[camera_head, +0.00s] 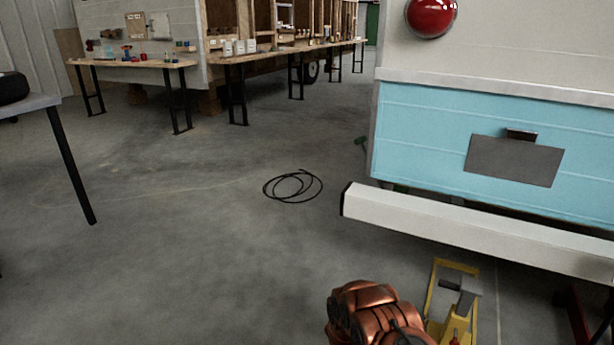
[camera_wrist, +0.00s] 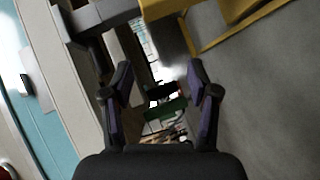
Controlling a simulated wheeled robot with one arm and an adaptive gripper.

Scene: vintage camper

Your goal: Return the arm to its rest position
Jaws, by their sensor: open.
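My gripper (camera_wrist: 160,75) shows in the wrist view with its two dark fingers spread apart. Nothing is held between them. Through the gap I see a green object (camera_wrist: 166,108) and a bright background, too small to make out. In the head view a copper-coloured part of my arm (camera_head: 375,314) is at the bottom, right of centre. My gripper cannot be made out in the head view.
The blue and white camper (camera_head: 420,135) stands at the right, its pale bumper (camera_head: 470,228) sticking out low. A yellow frame (camera_head: 436,292) is beside my arm; it also shows in the wrist view (camera_wrist: 238,28).

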